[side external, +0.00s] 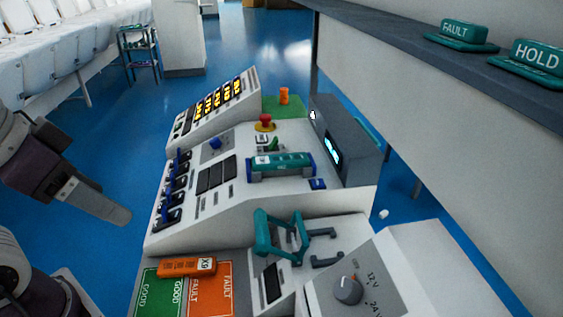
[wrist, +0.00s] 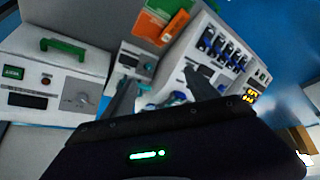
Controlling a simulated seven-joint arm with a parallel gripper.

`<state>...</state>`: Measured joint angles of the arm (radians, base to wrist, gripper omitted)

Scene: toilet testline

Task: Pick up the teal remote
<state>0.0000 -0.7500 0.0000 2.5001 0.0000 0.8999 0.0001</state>
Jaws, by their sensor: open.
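The teal remote (side external: 283,164) is a long teal block with a pale label. In the side view it lies across a blue cradle on the sloped grey console, left of the dark display box. My gripper (side external: 122,216) is at the left of the side view, in the air, apart from the remote. In the wrist view my gripper (wrist: 160,78) has its two dark fingers spread, with nothing held between them. Small teal parts show between and beside the fingers there, but I cannot tell whether any is the remote.
An orange remote (side external: 187,266) lies on the green-and-orange mat (side external: 212,299). A teal lever frame (side external: 280,236) stands on the front unit. A red button (side external: 265,122) and an orange cylinder (side external: 284,96) are behind the remote. A dark display box (side external: 345,139) stands close on its right.

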